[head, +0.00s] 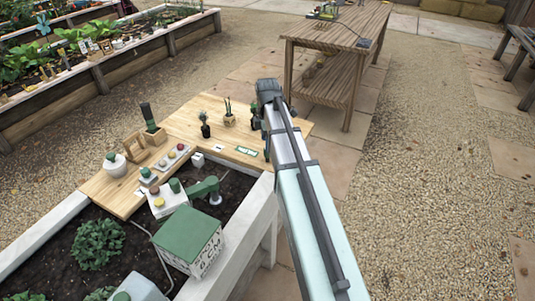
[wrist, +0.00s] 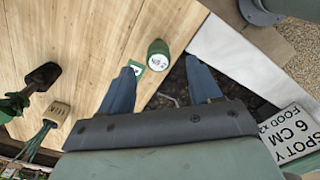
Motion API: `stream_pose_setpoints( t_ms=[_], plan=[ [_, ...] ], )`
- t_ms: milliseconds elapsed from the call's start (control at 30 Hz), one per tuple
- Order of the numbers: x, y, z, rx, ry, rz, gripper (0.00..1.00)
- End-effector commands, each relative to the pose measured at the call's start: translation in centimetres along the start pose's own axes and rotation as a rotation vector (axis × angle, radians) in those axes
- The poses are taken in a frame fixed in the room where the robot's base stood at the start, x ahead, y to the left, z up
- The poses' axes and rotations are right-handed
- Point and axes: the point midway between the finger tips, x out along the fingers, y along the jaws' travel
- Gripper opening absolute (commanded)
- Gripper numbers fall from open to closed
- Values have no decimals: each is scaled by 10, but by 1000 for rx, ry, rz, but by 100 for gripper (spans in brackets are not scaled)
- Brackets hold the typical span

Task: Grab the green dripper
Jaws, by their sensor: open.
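A small green cylinder (wrist: 158,54) with a pale, marked end face is the likeliest green dripper. In the wrist view it is at the edge of the wooden board (wrist: 75,40), close to the white bed rim (wrist: 222,45). My gripper (wrist: 160,72) is open, with one blue finger on each side below the cylinder in the picture. The cylinder lies just beyond the fingertips, roughly centred between them; I cannot tell whether anything touches. In the head view my arm covers most of this spot, and my gripper is largely hidden behind it.
A green-edged card (head: 246,151) lies beside the cylinder. Two small potted plants (head: 229,114) (head: 205,128) stand farther back on the board. A green-lidded white box (head: 190,238) and a green spout-like part (head: 206,188) stand over the soil. A wooden table (head: 340,30) stands behind.

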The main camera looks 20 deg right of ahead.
Motion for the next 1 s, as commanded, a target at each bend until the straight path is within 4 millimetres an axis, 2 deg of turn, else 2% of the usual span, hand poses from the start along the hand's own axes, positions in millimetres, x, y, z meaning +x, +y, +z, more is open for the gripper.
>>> stream_pose_setpoints(
  t_ms=[400, 667, 767, 1000],
  plan=[
    [44, 1, -2, 0, 0, -1, 63],
    [48, 2, -2, 0, 0, 1, 63],
    [48, 2, -2, 0, 0, 1, 56],
    [48, 2, -2, 0, 0, 0, 33]
  ],
)
